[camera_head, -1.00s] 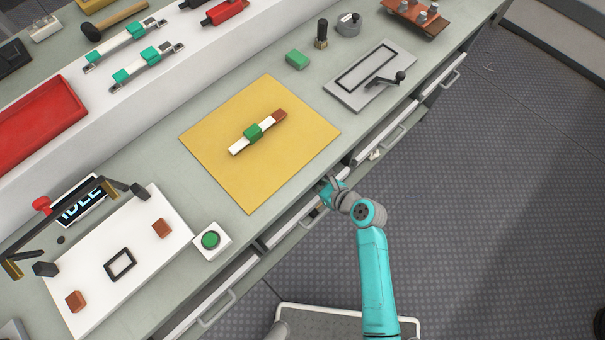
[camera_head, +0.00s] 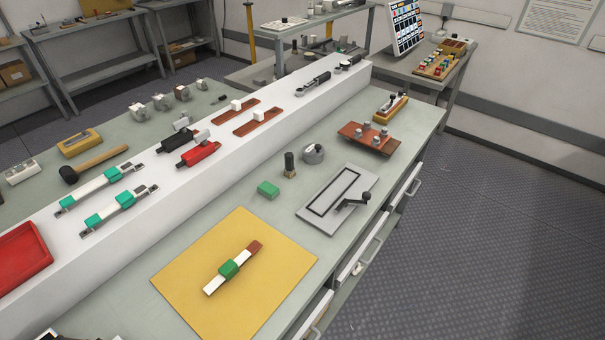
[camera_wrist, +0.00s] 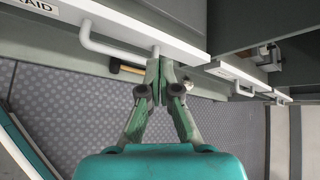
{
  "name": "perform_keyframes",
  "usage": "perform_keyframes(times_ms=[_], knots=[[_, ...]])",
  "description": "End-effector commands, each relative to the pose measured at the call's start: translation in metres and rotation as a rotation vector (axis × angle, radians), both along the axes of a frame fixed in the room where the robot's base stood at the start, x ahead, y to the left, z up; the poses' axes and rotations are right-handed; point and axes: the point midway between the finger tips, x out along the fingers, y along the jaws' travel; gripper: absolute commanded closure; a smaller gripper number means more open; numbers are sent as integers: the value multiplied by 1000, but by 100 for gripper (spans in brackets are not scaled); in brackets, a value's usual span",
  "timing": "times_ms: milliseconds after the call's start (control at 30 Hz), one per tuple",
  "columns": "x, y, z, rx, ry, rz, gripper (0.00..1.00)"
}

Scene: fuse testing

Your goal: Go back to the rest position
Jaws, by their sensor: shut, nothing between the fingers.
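My gripper (camera_wrist: 164,75) shows in the wrist view, its green fingers together and empty. It points at the drawer fronts under the bench, close to a white drawer handle (camera_wrist: 118,45); I cannot tell whether it touches anything. My arm and gripper are out of the head view. In the head view a fuse (camera_head: 232,267) with a green middle and one brown end lies on the yellow mat (camera_head: 190,283) on the workbench.
The floor (camera_head: 480,220) at the right is clear.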

Motion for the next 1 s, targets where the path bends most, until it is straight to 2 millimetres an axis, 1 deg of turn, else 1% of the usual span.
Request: perform_keyframes(times_ms=[33, 167, 300, 367, 500, 567, 667, 700, 800, 900, 1000], knots=[[-19, -11, 1, -84, -43, 14, 100], [-57, -38, 11, -320, -167, 68, 100], [-96, -63, 32, -585, -286, 137, 100], [-112, -72, 44, -701, -334, 171, 100], [-148, -91, 76, -973, -433, 261, 100], [-162, -98, 92, -1091, -474, 303, 100], [-185, -107, 122, -1288, -534, 377, 100], [-193, -110, 135, -1367, -558, 409, 100], [-211, -115, 167, -1558, -612, 488, 100], [-225, -117, 195, -1721, -656, 557, 100], [-234, -118, 217, -1844, -688, 611, 100]])
